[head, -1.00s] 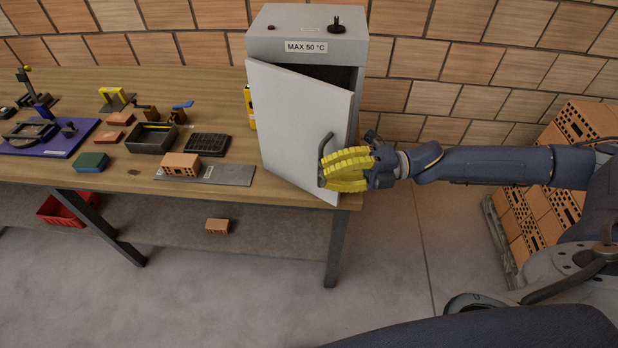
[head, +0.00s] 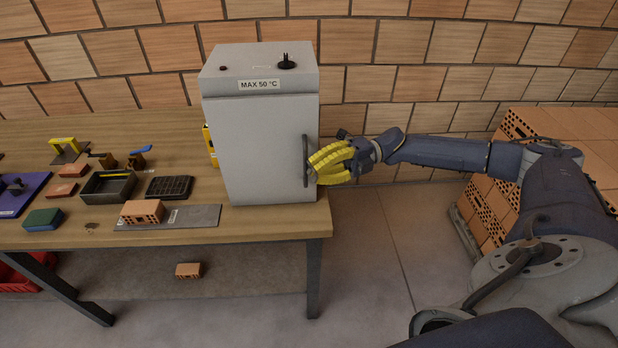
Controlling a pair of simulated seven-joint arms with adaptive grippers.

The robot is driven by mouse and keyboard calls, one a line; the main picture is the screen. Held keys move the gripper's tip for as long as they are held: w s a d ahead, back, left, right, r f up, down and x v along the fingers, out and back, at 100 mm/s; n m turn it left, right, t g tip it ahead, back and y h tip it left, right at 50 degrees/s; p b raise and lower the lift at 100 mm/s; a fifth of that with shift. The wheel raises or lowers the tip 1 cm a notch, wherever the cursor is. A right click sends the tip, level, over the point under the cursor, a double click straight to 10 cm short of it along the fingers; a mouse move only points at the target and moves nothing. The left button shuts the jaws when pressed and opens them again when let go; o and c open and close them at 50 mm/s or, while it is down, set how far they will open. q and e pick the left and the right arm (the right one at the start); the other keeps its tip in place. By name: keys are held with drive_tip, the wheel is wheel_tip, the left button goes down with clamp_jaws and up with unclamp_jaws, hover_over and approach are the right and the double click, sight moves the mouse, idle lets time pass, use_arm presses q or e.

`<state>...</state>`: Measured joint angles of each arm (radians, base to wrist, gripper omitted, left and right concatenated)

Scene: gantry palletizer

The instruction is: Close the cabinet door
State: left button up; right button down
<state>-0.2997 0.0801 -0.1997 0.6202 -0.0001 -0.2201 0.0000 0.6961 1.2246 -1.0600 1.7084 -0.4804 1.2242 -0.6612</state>
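The grey cabinet (head: 262,85) stands on the right end of the wooden table, with a "MAX 50 °C" label and a black knob on top. Its door (head: 262,150) lies flush with the front, with no gap that I can see. A dark vertical handle (head: 305,160) sits at the door's right edge. My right gripper (head: 318,164), with yellow fingers, is at the handle from the right side. Its fingers look bent, but their tips are partly hidden, so I cannot tell whether they grip the handle. My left gripper is not in view.
The table (head: 250,222) holds a brick on a metal plate (head: 190,216), a black tray (head: 108,186), a dark grid block (head: 169,187) and a green-blue block (head: 43,218). Stacked bricks (head: 490,205) stand on the floor at right.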

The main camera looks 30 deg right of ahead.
drive_tip(key=shift+w+d, duration=0.35)
drive_tip(key=shift+w, duration=0.05)
idle(0.4)
drive_tip(key=d, duration=0.8)
idle(0.6)
